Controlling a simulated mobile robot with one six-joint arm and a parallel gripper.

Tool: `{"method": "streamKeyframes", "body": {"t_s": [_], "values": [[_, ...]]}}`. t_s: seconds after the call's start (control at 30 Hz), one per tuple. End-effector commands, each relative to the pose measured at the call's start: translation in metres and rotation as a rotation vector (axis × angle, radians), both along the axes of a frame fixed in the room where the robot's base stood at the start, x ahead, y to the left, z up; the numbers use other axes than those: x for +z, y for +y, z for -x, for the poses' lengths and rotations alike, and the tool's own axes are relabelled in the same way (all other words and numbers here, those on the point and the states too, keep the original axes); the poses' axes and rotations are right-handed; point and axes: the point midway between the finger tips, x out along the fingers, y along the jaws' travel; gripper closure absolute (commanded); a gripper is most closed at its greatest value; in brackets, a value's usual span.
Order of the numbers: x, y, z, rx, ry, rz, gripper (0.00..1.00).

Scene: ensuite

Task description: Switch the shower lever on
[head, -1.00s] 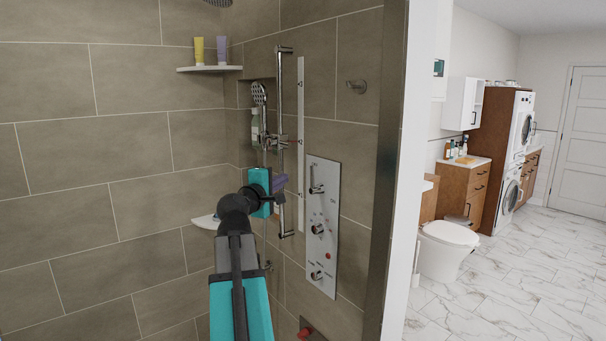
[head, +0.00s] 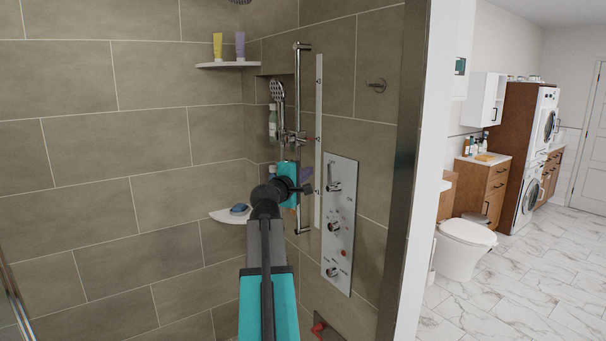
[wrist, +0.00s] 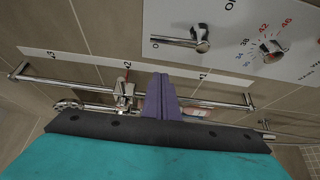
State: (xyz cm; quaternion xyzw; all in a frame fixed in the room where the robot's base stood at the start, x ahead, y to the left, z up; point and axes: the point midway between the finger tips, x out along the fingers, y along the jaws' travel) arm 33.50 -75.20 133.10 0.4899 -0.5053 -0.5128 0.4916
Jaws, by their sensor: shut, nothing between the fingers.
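The shower control panel (head: 342,255) is a silver plate on the tiled wall. My gripper (head: 306,188) is just left of the top lever in the head view. In the wrist view its purple fingers (wrist: 160,98) are together and empty, below the lever in the picture and apart from it.
A middle dial (head: 333,227) with temperature numbers and a lower knob (head: 333,272) sit under the lever. A vertical chrome rail (head: 302,120) with a hand shower (head: 278,93) stands close left of the panel. A corner shelf (head: 230,216) is farther left. A wall edge (head: 405,180) bounds the right.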

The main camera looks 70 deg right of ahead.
Motion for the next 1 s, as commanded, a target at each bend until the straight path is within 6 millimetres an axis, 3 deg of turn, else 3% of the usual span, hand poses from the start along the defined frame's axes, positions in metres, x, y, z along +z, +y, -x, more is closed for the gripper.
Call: {"method": "streamKeyframes", "body": {"t_s": [0.13,0.5,1.0], "values": [[0.001,-0.018,0.000,0.000,0.000,-0.001,1.00],[0.000,-0.045,0.002,0.000,0.001,0.000,1.00],[0.001,-0.029,0.034,-0.001,0.000,0.000,1.00]]}}
